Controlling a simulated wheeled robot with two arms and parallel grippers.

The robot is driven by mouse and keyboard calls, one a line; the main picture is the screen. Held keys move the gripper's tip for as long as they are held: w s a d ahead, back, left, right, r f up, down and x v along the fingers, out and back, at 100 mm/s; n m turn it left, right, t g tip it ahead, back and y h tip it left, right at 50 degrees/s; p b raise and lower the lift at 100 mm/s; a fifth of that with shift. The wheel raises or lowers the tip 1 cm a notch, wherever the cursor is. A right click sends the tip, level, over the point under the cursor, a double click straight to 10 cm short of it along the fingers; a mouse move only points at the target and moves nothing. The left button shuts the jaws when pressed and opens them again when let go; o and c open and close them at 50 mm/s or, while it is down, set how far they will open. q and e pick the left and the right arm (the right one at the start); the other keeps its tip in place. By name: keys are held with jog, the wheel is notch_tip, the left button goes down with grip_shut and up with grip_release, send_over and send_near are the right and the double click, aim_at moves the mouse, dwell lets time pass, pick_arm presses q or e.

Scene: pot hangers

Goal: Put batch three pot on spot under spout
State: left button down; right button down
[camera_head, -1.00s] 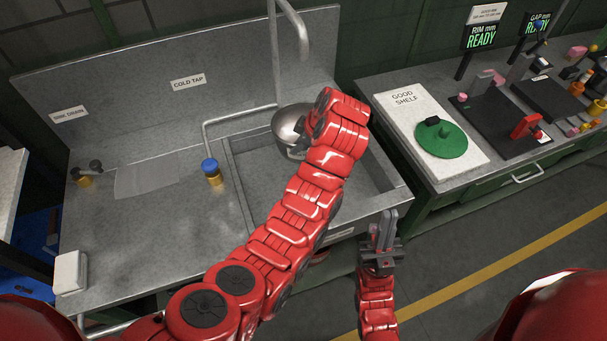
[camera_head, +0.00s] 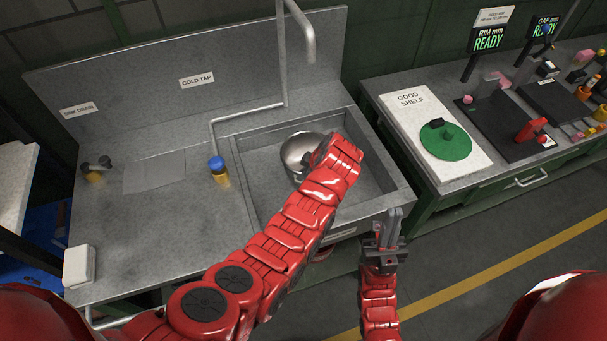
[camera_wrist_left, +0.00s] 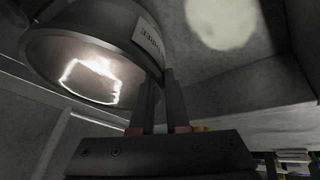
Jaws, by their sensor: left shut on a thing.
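The steel pot (camera_head: 299,148) is over the sink basin, below the spout (camera_head: 309,48). I cannot tell whether the pot touches the basin floor. A pale round patch (camera_wrist_left: 222,18) shows beside the pot in the left wrist view. My right gripper (camera_head: 392,228) is in front of the sink's right corner, holding nothing visible; its finger gap is unclear.
The sink basin (camera_head: 366,187) has raised walls. A bent pipe (camera_head: 248,114) and a blue-capped valve (camera_head: 217,170) stand at its left. A good shelf board (camera_head: 470,165) with a green disc (camera_head: 447,142) lies on the right bench. The left counter is mostly clear.

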pick_arm(q)
jog(key=shift+f, duration=0.9)
jog(key=c, duration=0.9)
grip_release()
jog(key=shift+f, duration=0.1)
jog(key=shift+s+d+r, duration=0.15)
jog(key=shift+d+r, duration=0.15)
jog(key=shift+r, duration=0.3)
jog(key=b+v, duration=0.3)
jog(key=v, duration=0.7)
jog(key=shift+s+r, duration=0.2)
jog(key=shift+r, duration=0.15)
